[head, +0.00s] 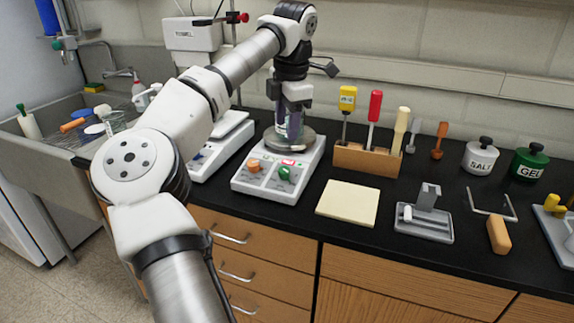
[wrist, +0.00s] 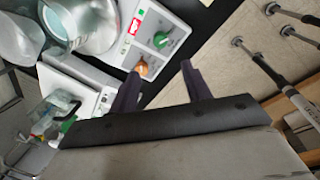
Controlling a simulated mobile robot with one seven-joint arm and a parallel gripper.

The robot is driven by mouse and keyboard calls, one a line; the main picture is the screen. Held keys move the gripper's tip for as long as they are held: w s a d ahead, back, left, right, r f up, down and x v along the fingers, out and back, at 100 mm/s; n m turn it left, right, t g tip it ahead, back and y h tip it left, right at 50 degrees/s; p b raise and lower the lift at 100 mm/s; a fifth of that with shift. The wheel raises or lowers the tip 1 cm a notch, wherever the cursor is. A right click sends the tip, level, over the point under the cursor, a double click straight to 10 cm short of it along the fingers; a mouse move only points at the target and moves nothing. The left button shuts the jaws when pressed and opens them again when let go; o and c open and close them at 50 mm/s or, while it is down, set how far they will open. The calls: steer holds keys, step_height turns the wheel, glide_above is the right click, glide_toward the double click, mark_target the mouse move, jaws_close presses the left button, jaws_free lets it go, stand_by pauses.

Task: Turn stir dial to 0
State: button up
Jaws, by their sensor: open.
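A white hotplate stirrer (head: 262,184) stands on the black bench. Its front panel has an orange dial (head: 254,165) on the left, a green dial (head: 285,173) on the right and a small red display (head: 288,162). Which dial is for stirring is too small to read. The wrist view shows the green dial (wrist: 161,40) and orange dial (wrist: 142,68) too. My gripper (head: 291,132) points down over the stirrer's round plate in the head view, apart from both dials. In the wrist view its open, empty fingers (wrist: 160,70) have the orange dial near the left finger.
A glass vessel (wrist: 92,22) sits on the stirrer's plate, close to my gripper. A white balance (head: 220,140) stands left of the stirrer. A wooden rack (head: 350,160) with screwdriver-like tools is to the right. A cream pad (head: 348,203) lies in front of it.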

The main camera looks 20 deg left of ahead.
mark_target(284, 168)
steer(key=f, duration=0.4)
steer(key=w+f+p, duration=0.1)
steer(key=f, duration=0.4)
steer(key=a+f+p, duration=0.1)
steer(key=f, duration=0.3)
steer(key=shift+w+a+f, duration=0.1)
steer(key=shift+w+f, duration=0.05)
steer(key=shift+w, duration=0.15)
steer(key=c, duration=1)
steer(key=shift+n, duration=0.3)
steer(key=n+h+b, duration=0.1)
steer(key=n, duration=0.4)
steer(key=shift+n, duration=0.3)
steer(key=n, duration=0.2)
steer(key=n+b, duration=0.1)
steer(key=n, duration=0.2)
steer(key=shift+w+a+g+h, duration=0.1)
steer(key=shift+g+h, duration=0.2)
steer(key=shift+h, duration=0.1)
steer(key=shift+n, duration=0.4)
